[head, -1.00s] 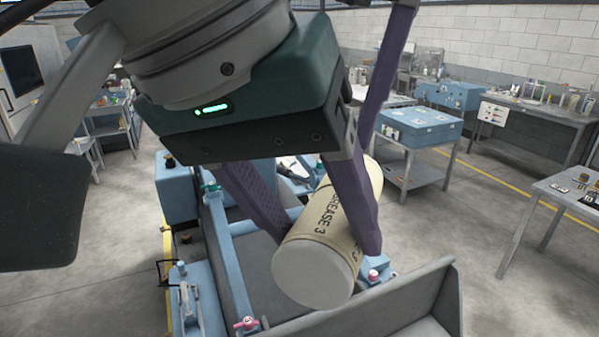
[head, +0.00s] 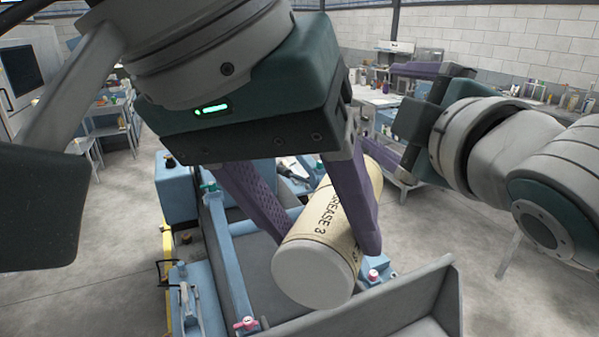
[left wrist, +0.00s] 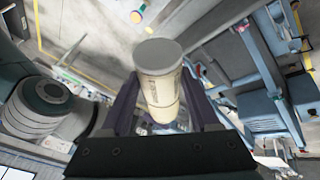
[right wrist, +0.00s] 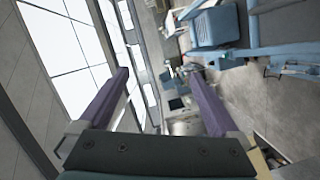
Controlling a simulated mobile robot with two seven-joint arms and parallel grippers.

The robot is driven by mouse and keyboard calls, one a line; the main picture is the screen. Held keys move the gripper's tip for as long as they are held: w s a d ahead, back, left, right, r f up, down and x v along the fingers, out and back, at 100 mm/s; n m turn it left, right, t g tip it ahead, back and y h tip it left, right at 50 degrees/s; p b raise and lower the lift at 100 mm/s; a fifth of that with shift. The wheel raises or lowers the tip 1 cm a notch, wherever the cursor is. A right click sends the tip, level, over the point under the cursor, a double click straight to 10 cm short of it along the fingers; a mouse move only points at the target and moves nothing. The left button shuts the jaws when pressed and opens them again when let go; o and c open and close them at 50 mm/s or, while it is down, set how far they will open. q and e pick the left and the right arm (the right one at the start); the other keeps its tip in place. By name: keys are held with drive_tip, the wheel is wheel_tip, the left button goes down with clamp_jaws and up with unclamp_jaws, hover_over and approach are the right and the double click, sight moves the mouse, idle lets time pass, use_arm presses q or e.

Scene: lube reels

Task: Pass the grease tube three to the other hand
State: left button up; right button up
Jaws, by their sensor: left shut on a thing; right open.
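The grease tube three (head: 335,230) is a cream cylinder with a pale grey end and the printed word "GREASE 3". My left gripper (head: 315,240) is shut on it, one purple finger on each side. The tube is tilted, its grey end towards the head camera. It also shows in the left wrist view (left wrist: 160,85) between the fingers. My right gripper (head: 440,85) is to the right of the tube and apart from it. In the right wrist view the right gripper (right wrist: 165,90) is open with nothing between its fingers.
A blue-framed machine (head: 235,260) with pink and teal knobs stands below the tube. A grey tray edge (head: 400,310) is at the bottom. Workbenches with small items stand at the back. Clear floor lies to the right of the machine.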

drive_tip(key=s+d+f+m+g+h, duration=0.1)
drive_tip(key=s+d+f+m+g, duration=0.3)
drive_tip(key=s+f, duration=0.35)
drive_tip(key=s+d+f+m+g+h, duration=0.1)
drive_tip(key=s+f+m+g, duration=0.2)
drive_tip(key=s+f+m, duration=0.4)
drive_tip(key=s+d+f+m+g, duration=0.2)
drive_tip(key=s+g, duration=0.4)
drive_tip(key=s, duration=1)
drive_tip(key=shift+f+m, duration=0.4)
drive_tip(key=shift+f, duration=0.2)
